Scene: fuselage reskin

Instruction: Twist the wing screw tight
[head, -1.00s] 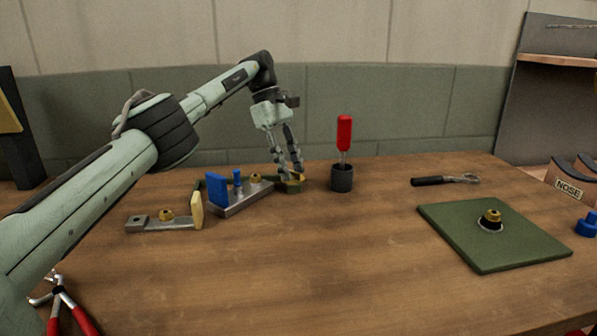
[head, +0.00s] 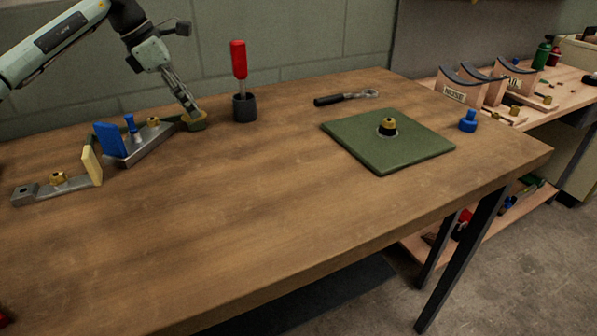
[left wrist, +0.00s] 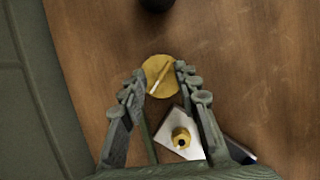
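The wing screw shows in the left wrist view as a round yellow-brass head (left wrist: 160,75) with a thin pale-tipped bar across it. In the head view a brass and olive piece (head: 196,123) sits at the far end of the metal fixture, partly hidden by my fingers. My left gripper (head: 190,108) points down at it. In the left wrist view the fingers of my left gripper (left wrist: 160,82) are apart, one on each side of the yellow head. Contact cannot be told. My right gripper is not in view.
The metal fixture (head: 150,143) carries a blue block and a brass knob. Nearby are a small bracket (head: 58,188), a red-handled screwdriver in a dark cup (head: 245,108), a black-handled tool (head: 340,98) and a green plate (head: 385,150). The front middle of the wooden table is clear.

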